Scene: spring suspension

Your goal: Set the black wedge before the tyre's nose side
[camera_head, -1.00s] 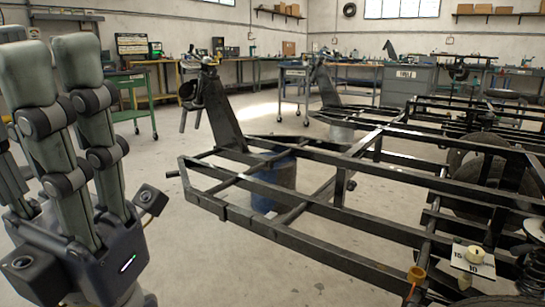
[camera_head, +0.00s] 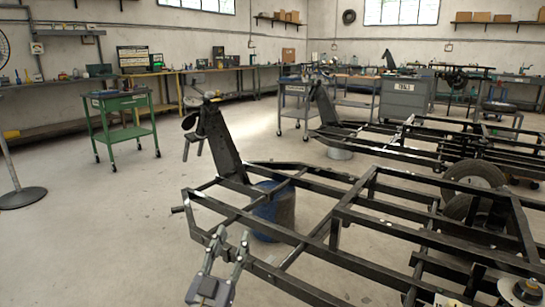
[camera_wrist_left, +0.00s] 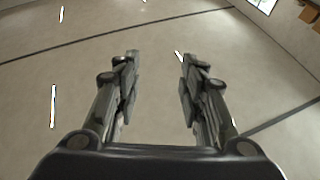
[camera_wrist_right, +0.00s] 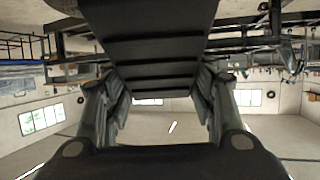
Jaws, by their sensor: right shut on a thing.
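A black wedge with a ribbed face (camera_wrist_right: 155,55) fills the upper middle of the right wrist view. My right gripper (camera_wrist_right: 160,92) is shut on it, one finger on each side. The right gripper and wedge are not in the head view. A dark tyre (camera_head: 474,174) stands at the right of the head view, partly hidden behind black frame rails. The floor at its foot is hidden.
The black chassis frame (camera_head: 300,238) spans the lower right, with a blue drum (camera_head: 275,212) under its nose. A green cart (camera_head: 121,120), a round stand base (camera_head: 22,197) and a grey cabinet (camera_head: 405,96) stand farther off.

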